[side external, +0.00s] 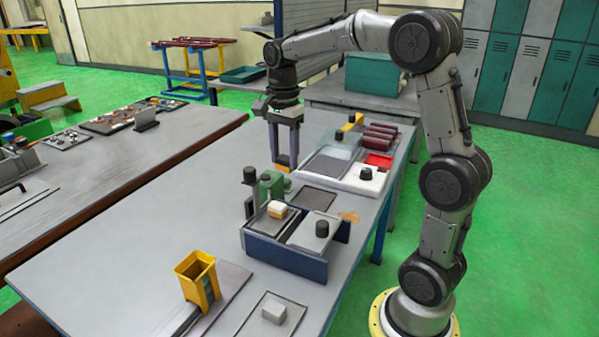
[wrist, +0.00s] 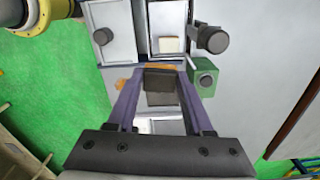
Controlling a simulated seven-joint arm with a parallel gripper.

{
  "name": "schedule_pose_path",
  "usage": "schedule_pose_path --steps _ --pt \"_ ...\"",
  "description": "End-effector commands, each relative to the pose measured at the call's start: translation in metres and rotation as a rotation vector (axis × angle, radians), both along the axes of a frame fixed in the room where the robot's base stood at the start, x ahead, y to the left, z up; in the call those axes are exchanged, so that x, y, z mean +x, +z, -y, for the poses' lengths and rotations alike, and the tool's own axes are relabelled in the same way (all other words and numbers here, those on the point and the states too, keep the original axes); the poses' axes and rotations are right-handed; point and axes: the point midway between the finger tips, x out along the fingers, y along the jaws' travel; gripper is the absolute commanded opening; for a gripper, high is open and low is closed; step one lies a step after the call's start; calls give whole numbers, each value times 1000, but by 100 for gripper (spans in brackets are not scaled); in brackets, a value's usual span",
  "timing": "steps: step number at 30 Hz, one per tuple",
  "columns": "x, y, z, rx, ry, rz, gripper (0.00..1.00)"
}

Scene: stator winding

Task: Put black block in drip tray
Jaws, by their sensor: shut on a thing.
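My gripper (side external: 285,163) points down above the far part of the table, just behind the green fixture in the side view. In the wrist view its two purple-grey fingers (wrist: 158,92) are shut on a black block (wrist: 160,77), held between the fingertips. A shallow dark tray (side external: 314,198) lies on the table to the right of the gripper and lower in the picture. I cannot tell for certain whether it is the drip tray.
A green fixture (side external: 271,188) with a black knob stands close to my gripper. A blue two-compartment box (side external: 285,256) is nearer the camera, holding a cream block (side external: 277,209). A white tray with dark red rolls (side external: 380,138) lies beyond. A yellow bin (side external: 198,278) stands at the front; the table's left is clear.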

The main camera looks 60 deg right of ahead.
Motion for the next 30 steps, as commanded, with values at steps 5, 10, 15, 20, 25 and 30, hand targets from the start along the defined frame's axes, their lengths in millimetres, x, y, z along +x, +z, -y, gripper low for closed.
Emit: schedule_pose_path --steps 5,10,15,20,25,30 --pt "28 -34 73 2 -131 -6 0" --pt "31 -72 133 3 -241 -6 0" --pt "17 -105 171 2 -323 -4 0" --pt "5 -121 184 0 -360 -1 0" --pt "1 -129 188 0 -372 -2 0" --pt "2 -142 188 0 -371 -2 0"
